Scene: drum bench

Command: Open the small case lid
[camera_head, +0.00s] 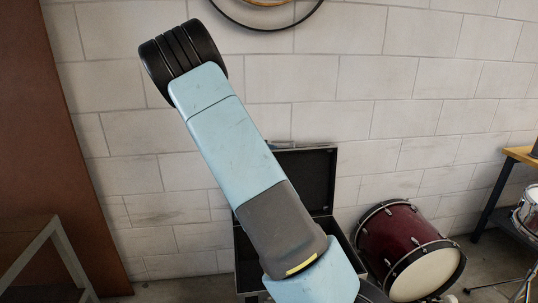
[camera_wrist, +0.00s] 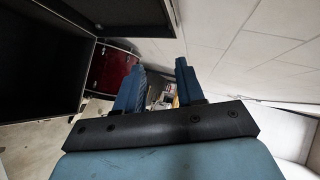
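The small case stands by the wall behind my arm, its dark body (camera_head: 245,262) partly hidden. Its lid (camera_head: 317,178) is raised about upright, with the dark inner face showing. In the wrist view the lid (camera_wrist: 120,14) is at the top, and the dark case body (camera_wrist: 35,62) fills the left. My gripper (camera_wrist: 160,72) is open, its two blue fingers apart with nothing seen between them. It is beside the lid, on the wall side; I cannot tell whether it touches the lid. In the head view my arm mostly hides the gripper.
A dark red drum (camera_head: 395,240) lies right of the case and also shows in the wrist view (camera_wrist: 112,70). The white block wall (camera_head: 400,100) is close behind. A wooden-topped table (camera_head: 522,156) stands at the far right, and a grey frame (camera_head: 35,260) at the lower left.

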